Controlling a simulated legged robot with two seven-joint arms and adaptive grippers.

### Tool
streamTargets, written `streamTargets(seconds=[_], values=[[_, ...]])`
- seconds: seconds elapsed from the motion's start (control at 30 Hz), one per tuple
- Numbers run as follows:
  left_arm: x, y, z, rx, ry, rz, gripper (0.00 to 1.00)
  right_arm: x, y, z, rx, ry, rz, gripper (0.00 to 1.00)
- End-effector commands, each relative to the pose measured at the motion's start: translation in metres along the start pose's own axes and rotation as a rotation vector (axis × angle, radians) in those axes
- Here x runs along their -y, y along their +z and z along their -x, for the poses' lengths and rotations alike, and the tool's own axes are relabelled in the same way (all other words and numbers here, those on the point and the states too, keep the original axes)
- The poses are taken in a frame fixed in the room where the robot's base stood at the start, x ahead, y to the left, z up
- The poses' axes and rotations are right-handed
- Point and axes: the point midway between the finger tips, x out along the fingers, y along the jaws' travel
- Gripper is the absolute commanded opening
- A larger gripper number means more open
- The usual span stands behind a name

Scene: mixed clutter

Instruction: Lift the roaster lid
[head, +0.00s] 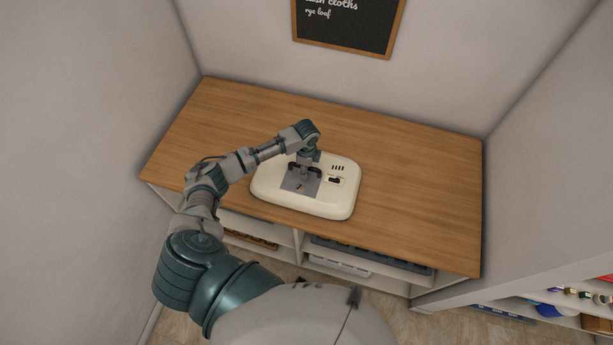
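The roaster (330,198) is a low cream-white appliance with rounded corners, standing on the wooden counter. Its top has a square grey panel (289,183), dark vent slots and a small black control at the right. I cannot make out a separate lid edge or handle. My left gripper (303,174) points down just over the grey panel. Its two dark fingers look spread apart, with nothing visible between them. The gripper and wrist hide part of the panel, and I cannot tell whether the fingertips touch it. My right gripper is out of view.
The wooden counter (420,190) is bare around the roaster, with walls behind and at both sides. A framed chalkboard (348,25) hangs on the back wall. Shelves below hold trays (340,264), and more shelving with small items (570,295) is at the lower right.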

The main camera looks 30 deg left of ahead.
Motion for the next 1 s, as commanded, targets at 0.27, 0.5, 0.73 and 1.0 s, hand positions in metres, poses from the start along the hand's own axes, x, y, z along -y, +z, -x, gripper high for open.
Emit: streamTargets(seconds=[0.27, 0.5, 0.73, 1.0], values=[[0.000, 0.000, 0.001, 0.000, 0.000, 0.000, 0.00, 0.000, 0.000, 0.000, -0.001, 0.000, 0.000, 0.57], [0.001, 0.000, 0.002, -0.002, -0.003, 0.001, 0.00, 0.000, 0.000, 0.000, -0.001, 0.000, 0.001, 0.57], [0.001, 0.000, 0.007, -0.002, -0.004, 0.000, 0.00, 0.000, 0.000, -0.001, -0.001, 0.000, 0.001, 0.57], [0.002, -0.001, 0.030, -0.003, -0.005, 0.001, 0.00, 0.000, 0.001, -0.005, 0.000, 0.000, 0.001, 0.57]])
